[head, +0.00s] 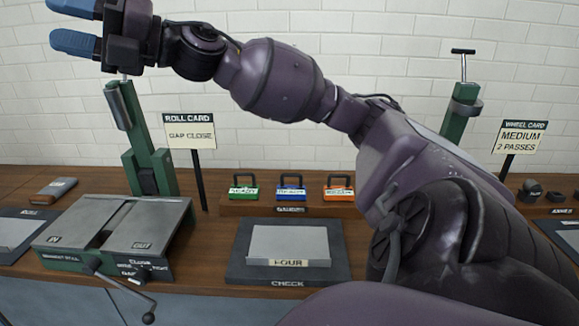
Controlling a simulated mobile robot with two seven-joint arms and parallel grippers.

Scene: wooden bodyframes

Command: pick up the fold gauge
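Three small handled blocks stand in a row on a wooden rack (300,210): a green one (243,193), a blue one (291,193) and an orange one (338,193). Their labels are too small to read surely, so I cannot tell which, if any, is the fold gauge. My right arm comes in from the lower right and crosses the view. My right gripper (62,25) is at the top left, far from the rack. Its two blue fingers are apart with nothing between them. My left gripper is out of view.
A green roll machine (115,237) with a crank stands left of a dark check board (262,276) holding a grey plate (290,243). A roll card (190,131) and a wheel card (521,138) stand on posts. My arm hides part of the right bench.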

